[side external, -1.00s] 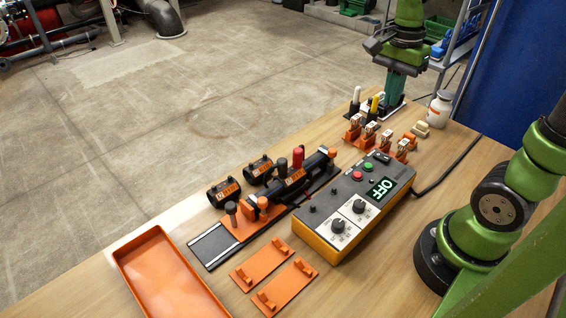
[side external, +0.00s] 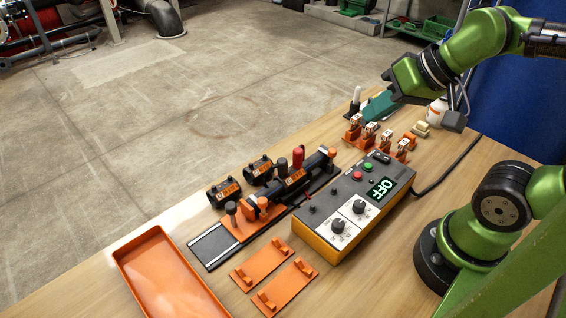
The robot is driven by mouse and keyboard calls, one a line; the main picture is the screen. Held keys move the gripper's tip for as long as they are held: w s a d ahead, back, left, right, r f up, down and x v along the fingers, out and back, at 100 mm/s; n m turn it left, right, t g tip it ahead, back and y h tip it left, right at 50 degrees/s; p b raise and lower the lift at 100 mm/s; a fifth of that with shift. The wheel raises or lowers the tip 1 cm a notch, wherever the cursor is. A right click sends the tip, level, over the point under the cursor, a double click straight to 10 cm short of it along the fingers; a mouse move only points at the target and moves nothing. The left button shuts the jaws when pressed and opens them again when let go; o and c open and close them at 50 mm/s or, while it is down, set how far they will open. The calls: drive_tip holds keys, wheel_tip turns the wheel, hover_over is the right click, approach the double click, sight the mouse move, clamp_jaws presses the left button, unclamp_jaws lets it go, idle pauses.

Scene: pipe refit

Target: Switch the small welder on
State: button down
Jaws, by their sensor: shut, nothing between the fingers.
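The small welder (side external: 352,215) is a grey-topped box with yellow-orange sides, right of the middle of the table. Its lit display (side external: 381,189) reads OFF. A red button (side external: 357,176) and a green button (side external: 369,166) sit near its far end, by a dark switch-like part (side external: 381,157). Two knobs on white panels are at its near end. My gripper (side external: 367,114), with teal fingers, is tilted down to the left, beyond the welder's far end and apart from it. It looks shut and empty. Its fingertips are small and partly unclear.
Several orange-based fittings (side external: 370,133) stand between my gripper and the welder. A clamp rig (side external: 273,205) with a black pipe lies left of the welder. Orange plates (side external: 262,264) and an orange tray (side external: 165,280) are in front. A cable runs right.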

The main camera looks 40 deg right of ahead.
drive_tip(key=w+d+f+m+g+h, duration=0.1)
drive_tip(key=w+d+f+m+g, duration=0.3)
drive_tip(key=d, duration=0.3)
drive_tip(key=m+g+h, duration=0.1)
drive_tip(key=m+g, duration=0.4)
drive_tip(key=m, duration=0.5)
hover_over(387, 159)
drive_tip(key=w, duration=0.2)
drive_tip(key=f, duration=0.4)
drive_tip(key=s+f, duration=0.1)
drive_tip(key=f, duration=0.7)
drive_tip(key=shift+s+d+f, duration=0.1)
drive_tip(key=shift+s+f, duration=0.1)
drive_tip(key=shift+f, duration=0.15)
